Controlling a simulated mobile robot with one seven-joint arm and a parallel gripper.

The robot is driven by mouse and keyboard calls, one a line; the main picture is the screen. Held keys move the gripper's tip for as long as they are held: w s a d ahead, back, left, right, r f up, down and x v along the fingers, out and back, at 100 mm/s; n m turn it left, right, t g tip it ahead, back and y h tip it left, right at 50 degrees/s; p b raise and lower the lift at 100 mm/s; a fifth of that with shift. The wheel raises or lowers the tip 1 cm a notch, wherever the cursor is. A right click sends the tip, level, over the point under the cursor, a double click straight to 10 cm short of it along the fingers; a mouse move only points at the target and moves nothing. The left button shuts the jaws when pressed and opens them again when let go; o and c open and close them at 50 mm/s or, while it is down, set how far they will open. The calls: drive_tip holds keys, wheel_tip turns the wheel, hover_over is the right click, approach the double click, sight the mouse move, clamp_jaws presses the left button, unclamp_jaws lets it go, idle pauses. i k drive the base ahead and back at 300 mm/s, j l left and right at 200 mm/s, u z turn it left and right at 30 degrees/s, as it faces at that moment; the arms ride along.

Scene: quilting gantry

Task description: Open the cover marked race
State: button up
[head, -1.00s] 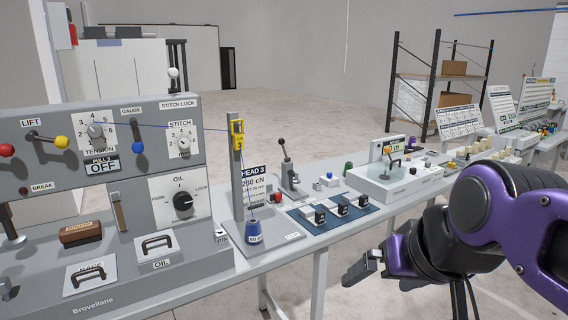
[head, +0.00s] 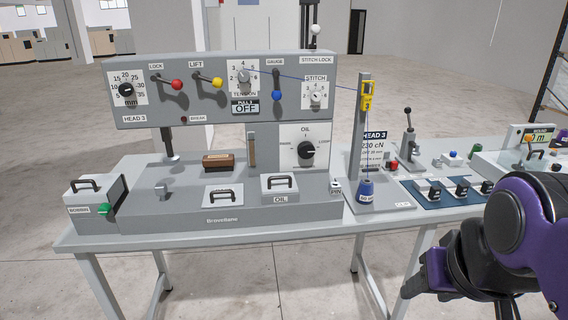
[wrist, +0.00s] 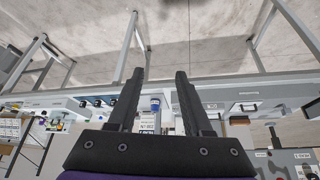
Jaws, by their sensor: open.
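The race cover (head: 223,203) is a light plate with a black bar handle on the grey machine bed, left of the oil cover. It lies flat, closed, and its lettering is partly hidden behind the handle; the label is too small to read fully now. The similar oil cover (head: 280,190) stands higher beside it, marked OIL. My gripper (wrist: 158,78) is open and empty in the wrist view, pointing across the bench front toward the floor. In the head view it is at the lower right, well right of the race cover and apart from it.
A brown wooden-backed brush (head: 218,161) lies behind the race cover. The bobbin box (head: 95,198) is at the left end. The overhanging machine head (head: 200,110) carries knobs and levers. A thread post (head: 362,130) and blue cone (head: 365,190) stand right of the bed.

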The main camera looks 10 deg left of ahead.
sight(221, 195)
drive_tip(key=j+u, duration=0.15)
drive_tip(key=u, duration=0.9)
drive_tip(key=k+j, duration=0.05)
